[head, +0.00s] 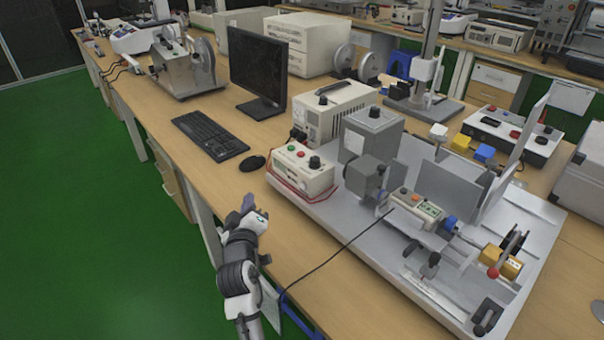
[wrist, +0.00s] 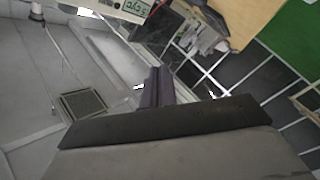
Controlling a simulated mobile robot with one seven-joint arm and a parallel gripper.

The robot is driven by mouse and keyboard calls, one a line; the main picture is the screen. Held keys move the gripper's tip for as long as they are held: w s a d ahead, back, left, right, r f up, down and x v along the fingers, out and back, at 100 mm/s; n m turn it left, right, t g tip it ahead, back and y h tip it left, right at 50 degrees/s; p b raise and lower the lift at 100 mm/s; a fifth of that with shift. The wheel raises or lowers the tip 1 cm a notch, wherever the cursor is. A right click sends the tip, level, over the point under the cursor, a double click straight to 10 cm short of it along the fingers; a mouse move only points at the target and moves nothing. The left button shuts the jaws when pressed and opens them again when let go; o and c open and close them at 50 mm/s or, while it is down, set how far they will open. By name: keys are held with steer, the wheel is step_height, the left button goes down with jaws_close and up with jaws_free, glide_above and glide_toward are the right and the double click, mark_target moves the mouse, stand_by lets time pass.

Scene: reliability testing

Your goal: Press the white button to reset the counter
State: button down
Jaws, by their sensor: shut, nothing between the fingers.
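The counter (head: 416,208) is a small pale box with a greenish display and coloured buttons, on the grey test rig. Part of it shows at the top edge of the wrist view, where its green display (wrist: 137,7) is readable only in part. I cannot make out the white button in either view. My gripper (head: 248,204) is at the front edge of the bench, left of the rig and well apart from the counter. In the wrist view its dark fingers (wrist: 156,86) are together and empty.
A white control box (head: 303,170) with red and green buttons and a black knob stands at the rig's left corner. A black mouse (head: 252,163), keyboard (head: 210,136) and monitor (head: 258,75) are behind my gripper. A black cable crosses the bench front.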

mark_target(303, 185)
steer(key=shift+g+h, duration=0.6)
steer(key=shift+h, duration=0.1)
steer(key=d+f, duration=0.1)
steer(key=d, duration=0.1)
steer(key=d+f, duration=0.1)
steer(key=d, duration=0.1)
steer(key=shift+f, duration=0.4)
steer(key=shift+p, duration=0.3)
steer(key=w+d+p, duration=0.3)
steer(key=w+d, duration=0.2)
steer(key=d, duration=0.2)
steer(key=shift+p, duration=0.3)
steer(key=shift+w+d+r, duration=0.1)
steer(key=shift+w+d, duration=0.1)
stand_by(0.6)
steer(key=shift+w+d+p, duration=0.15)
steer(key=shift+d+p, duration=0.05)
steer(key=shift+p, duration=0.1)
